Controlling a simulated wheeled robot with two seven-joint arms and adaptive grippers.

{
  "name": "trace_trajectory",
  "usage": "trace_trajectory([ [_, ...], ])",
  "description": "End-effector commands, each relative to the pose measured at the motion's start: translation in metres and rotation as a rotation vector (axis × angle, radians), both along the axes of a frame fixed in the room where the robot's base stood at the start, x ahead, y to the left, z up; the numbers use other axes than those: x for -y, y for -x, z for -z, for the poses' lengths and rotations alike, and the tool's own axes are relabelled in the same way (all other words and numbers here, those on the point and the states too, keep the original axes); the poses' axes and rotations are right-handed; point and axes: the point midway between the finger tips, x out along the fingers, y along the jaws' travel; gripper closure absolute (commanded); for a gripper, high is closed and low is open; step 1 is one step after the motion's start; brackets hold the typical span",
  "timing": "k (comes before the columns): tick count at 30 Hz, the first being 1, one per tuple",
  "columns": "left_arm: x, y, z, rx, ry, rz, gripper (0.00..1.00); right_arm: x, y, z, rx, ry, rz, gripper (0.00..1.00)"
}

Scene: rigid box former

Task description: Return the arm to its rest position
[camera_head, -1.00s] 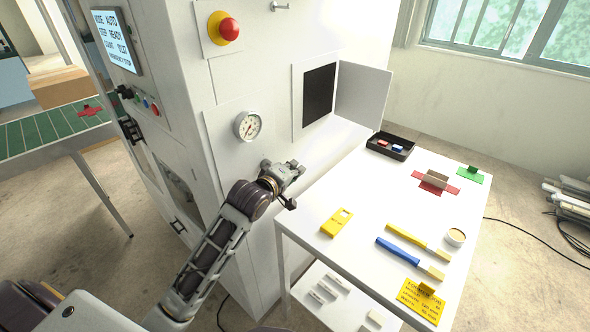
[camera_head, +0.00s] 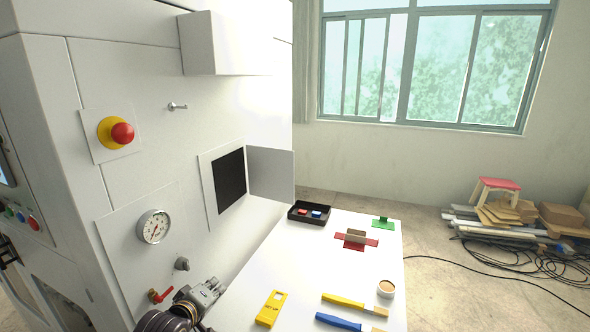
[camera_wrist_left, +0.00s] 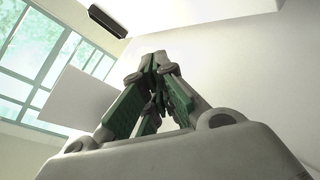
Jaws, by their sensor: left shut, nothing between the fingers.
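My left arm comes in at the bottom of the head view. Its gripper (camera_head: 211,289) is beside the machine's white side, just left of the table (camera_head: 240,312). In the left wrist view the gripper's fingers (camera_wrist_left: 158,62) meet at their tips, shut with nothing between them. My right gripper is in neither view.
The white machine (camera_head: 140,60) has a red stop button (camera_head: 122,133), a gauge (camera_head: 154,227), a red-handled valve (camera_head: 160,296) and an open hatch door (camera_head: 271,175).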

Motion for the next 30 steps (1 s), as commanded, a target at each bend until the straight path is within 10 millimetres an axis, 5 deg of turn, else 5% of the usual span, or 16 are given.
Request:
trace_trajectory([
  [15,0.003,0.11,0.095,-0.335,-0.448,0.289,1.0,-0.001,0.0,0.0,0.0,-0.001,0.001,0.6],
  [30,0.002,0.207,0.14,-0.568,-0.704,0.626,1.0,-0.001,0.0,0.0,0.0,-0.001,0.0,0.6],
])
